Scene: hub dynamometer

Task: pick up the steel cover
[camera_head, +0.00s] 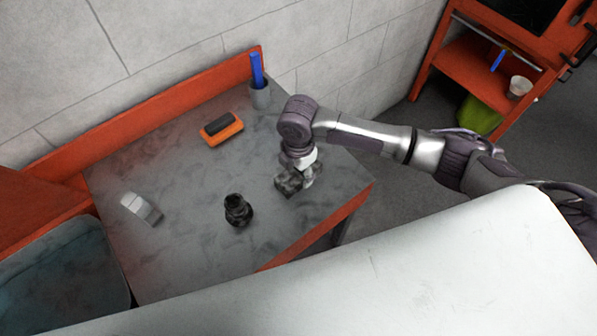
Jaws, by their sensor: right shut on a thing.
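My right gripper (299,178) is low over the right part of the grey worktop, pointing down. It is shut on a grey, metallic-looking piece, probably the steel cover (287,184). The fingers and the piece blend together, so its outline is unclear. I cannot tell whether it still touches the worktop. My left gripper is not in view.
An orange rim runs along the back. Free worktop lies between these things.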

